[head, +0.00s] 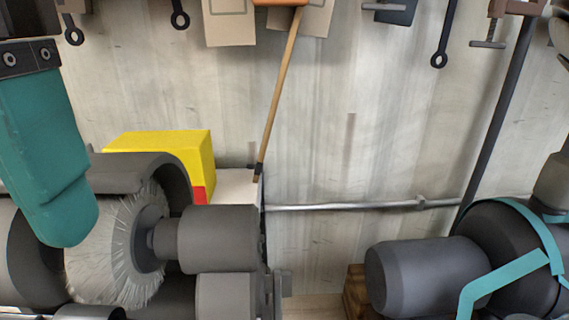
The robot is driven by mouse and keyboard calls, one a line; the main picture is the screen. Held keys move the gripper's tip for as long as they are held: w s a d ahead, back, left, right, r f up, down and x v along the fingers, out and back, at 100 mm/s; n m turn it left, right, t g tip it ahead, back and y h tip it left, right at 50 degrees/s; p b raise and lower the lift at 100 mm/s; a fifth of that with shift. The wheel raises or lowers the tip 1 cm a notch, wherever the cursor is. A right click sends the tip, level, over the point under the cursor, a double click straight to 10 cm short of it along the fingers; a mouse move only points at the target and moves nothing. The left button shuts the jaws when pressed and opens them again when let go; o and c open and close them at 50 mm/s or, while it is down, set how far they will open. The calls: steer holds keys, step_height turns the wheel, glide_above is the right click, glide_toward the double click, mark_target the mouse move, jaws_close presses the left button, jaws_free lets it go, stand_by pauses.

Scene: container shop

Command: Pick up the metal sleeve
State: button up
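I cannot pick out the metal sleeve with certainty in the head view. Grey cylindrical parts (220,238) show at the lower left beside a bristled wheel, but they look like part of a machine.
A yellow box (165,148) stands behind. A dark cylinder (425,275) with teal bands is lower right. A horizontal pipe (345,207) crosses the wall, below hanging tools.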

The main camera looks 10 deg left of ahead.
mark_target(65, 311)
step_height(65, 311, down, 10)
steer(key=shift+r+p, duration=0.1)
steer(key=shift+p, duration=0.35)
steer(key=c, duration=1.3)
steer(key=shift+w+r, duration=0.1)
steer(key=shift+r, duration=0.05)
